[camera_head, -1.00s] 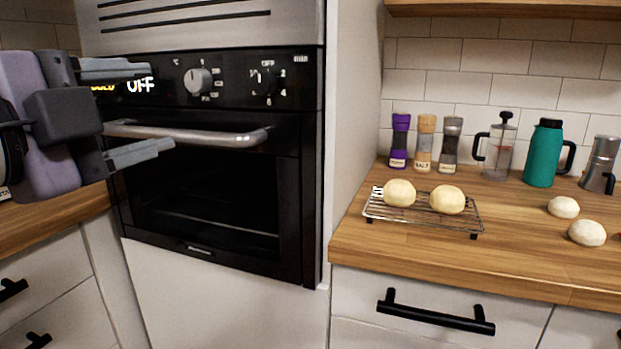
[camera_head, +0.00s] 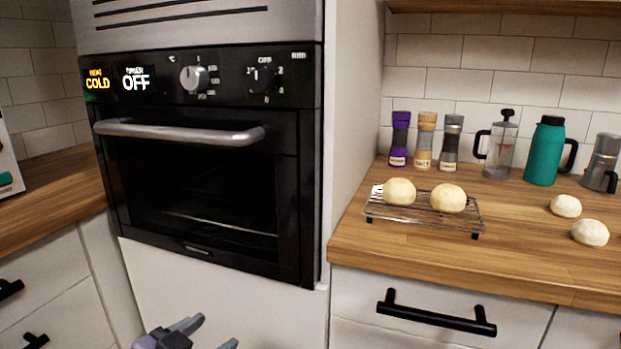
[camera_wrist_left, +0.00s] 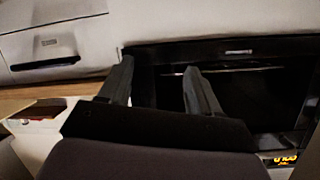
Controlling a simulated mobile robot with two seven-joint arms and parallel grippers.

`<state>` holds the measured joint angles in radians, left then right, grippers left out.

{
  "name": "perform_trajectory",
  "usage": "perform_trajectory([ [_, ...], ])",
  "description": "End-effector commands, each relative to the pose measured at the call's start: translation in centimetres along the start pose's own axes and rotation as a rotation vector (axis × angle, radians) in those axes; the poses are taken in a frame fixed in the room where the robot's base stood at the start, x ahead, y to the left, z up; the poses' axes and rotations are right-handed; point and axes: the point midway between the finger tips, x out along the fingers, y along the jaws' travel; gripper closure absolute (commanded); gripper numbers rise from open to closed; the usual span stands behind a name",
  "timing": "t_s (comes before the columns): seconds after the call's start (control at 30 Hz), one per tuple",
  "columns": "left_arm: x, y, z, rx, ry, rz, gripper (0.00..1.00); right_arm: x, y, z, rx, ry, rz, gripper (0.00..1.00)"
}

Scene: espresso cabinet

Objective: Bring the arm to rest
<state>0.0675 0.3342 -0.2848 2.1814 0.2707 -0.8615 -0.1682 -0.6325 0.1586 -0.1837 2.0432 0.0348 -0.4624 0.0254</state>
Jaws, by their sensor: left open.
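My left gripper (camera_head: 208,336) shows at the bottom edge of the head view, low in front of the white panel under the oven (camera_head: 205,165). Its fingers are apart with nothing between them. In the left wrist view both fingers of my left gripper (camera_wrist_left: 158,78) stand spread and empty, with the dark oven (camera_wrist_left: 245,100) and pale cabinet front behind. The oven door is shut, and its display reads COLD and OFF. My right gripper is in neither view.
A wire rack (camera_head: 425,218) with two dough balls stands on the wooden counter (camera_head: 400,255) at the right. Two more dough balls lie near its right end. Grinders, a French press (camera_head: 500,150), a teal flask (camera_head: 544,152) and a moka pot (camera_head: 602,162) stand behind. Drawer handles (camera_head: 436,314) stick out.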

Motion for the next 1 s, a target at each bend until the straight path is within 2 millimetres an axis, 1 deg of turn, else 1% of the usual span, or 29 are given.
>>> perform_trajectory([
  [0.03, -0.1, 1.0, 2.9, -0.051, -0.037, 0.000, 0.37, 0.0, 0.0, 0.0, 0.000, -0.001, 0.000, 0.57],
  [0.07, -0.3, 1.6, 4.3, -0.078, -0.054, -0.003, 0.37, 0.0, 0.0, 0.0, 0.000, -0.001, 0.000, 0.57],
  [0.1, -0.5, 2.2, 6.1, -0.111, -0.076, -0.008, 0.37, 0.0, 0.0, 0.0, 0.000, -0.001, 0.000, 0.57],
  [0.17, -1.1, 3.3, 9.0, -0.161, -0.111, -0.017, 0.37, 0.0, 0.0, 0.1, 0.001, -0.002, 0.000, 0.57],
  [0.2, -1.6, 4.1, 10.8, -0.191, -0.134, -0.023, 0.37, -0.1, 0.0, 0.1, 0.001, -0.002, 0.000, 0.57],
  [0.3, -3.2, 6.0, 15.0, -0.260, -0.191, -0.040, 0.37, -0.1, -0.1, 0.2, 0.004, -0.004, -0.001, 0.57],
  [0.4, -5.0, 7.8, 18.7, -0.315, -0.245, -0.056, 0.37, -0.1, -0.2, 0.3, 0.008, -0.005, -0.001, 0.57],
  [0.5, -7.0, 9.5, 21.8, -0.359, -0.295, -0.071, 0.37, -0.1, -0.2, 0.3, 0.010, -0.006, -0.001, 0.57],
  [0.63, -9.9, 11.7, 25.4, -0.409, -0.358, -0.090, 0.37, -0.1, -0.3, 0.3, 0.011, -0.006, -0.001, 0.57],
  [0.67, -10.1, 11.0, 23.8, -0.404, -0.347, -0.093, 0.37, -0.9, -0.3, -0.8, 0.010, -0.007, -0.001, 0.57],
  [0.7, -10.3, 10.6, 22.8, -0.399, -0.343, -0.095, 0.37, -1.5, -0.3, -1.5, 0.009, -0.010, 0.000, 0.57],
  [0.87, -11.4, 9.7, 20.4, -0.392, -0.346, -0.099, 0.37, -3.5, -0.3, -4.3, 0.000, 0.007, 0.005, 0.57],
  [0.9, -11.7, 9.5, 19.7, -0.390, -0.346, -0.101, 0.37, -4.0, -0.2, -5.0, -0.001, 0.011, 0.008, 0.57],
  [1.0, -12.5, 8.8, 17.9, -0.384, -0.347, -0.106, 0.37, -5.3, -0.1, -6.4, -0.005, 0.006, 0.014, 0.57],
])
